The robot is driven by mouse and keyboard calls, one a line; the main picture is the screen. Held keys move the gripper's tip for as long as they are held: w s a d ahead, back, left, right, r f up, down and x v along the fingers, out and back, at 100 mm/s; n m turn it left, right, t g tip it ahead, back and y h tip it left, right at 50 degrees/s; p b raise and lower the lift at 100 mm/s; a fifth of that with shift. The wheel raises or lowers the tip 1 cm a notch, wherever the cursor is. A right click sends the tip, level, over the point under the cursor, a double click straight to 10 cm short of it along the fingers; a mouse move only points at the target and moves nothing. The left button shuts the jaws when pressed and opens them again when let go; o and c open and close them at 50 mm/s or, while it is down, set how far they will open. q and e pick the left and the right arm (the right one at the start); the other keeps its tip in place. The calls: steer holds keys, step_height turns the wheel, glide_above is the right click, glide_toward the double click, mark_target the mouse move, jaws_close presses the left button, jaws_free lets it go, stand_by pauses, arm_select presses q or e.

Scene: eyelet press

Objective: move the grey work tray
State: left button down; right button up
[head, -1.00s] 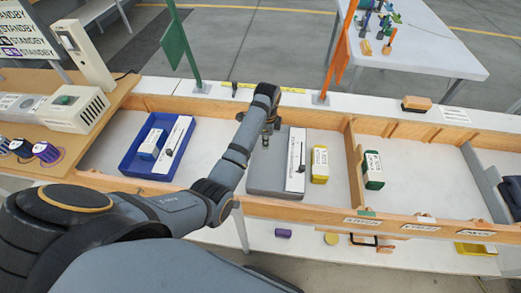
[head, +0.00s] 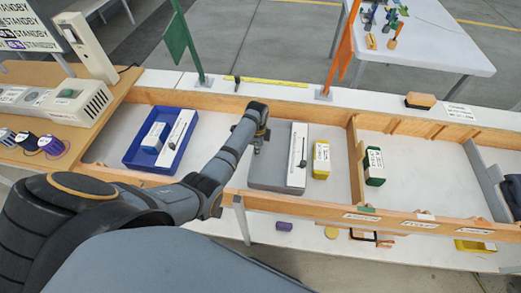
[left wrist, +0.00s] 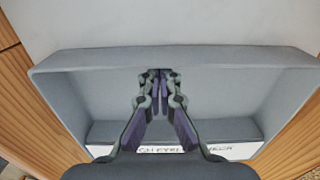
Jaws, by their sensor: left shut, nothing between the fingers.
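The grey work tray (head: 268,176) lies in the middle bay of the wooden-sided bench in the head view. My left gripper (head: 258,146) is over the tray's left side, near the back corner. In the left wrist view the tray's rim (left wrist: 100,60) spans the picture. The shut, empty fingers (left wrist: 161,74) show in front of the tray's wall; I cannot tell whether they touch it. My right gripper is not in view.
A blue tray (head: 133,155) lies to the left. A yellow box (head: 321,160) stands just right of the grey tray, before a wooden divider (head: 354,165). A green-and-white box (head: 374,167) is beyond it. Bare bench floor shows between the two trays.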

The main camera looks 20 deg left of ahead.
arm_select(q)
steer(key=a+p, duration=0.1)
steer(key=s+a+p, duration=0.1)
steer(key=a, duration=0.1)
steer(key=a+p, duration=0.1)
steer(key=shift+s+a+r, duration=0.2)
steer(key=shift+a+r, duration=0.15)
steer(key=shift+a, duration=0.05)
steer(key=a, duration=0.2)
steer(key=s+a+p, duration=0.1)
steer(key=a, duration=0.2)
steer(key=s+a, duration=0.1)
steer(key=a, duration=0.1)
steer(key=shift+a+f, duration=0.2)
steer(key=shift+a, duration=0.05)
steer(key=s+a, duration=0.1)
steer(key=a, duration=0.3)
steer(key=s+a+b, duration=0.1)
steer(key=a, duration=0.4)
steer(key=s+a, duration=0.2)
steer(key=a, duration=0.3)
steer(key=shift+s+f, duration=0.1)
steer(key=shift+f, duration=0.1)
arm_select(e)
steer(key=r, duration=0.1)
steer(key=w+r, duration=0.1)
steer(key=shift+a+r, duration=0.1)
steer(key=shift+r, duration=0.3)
arm_select(q)
steer(key=shift+r, duration=0.1)
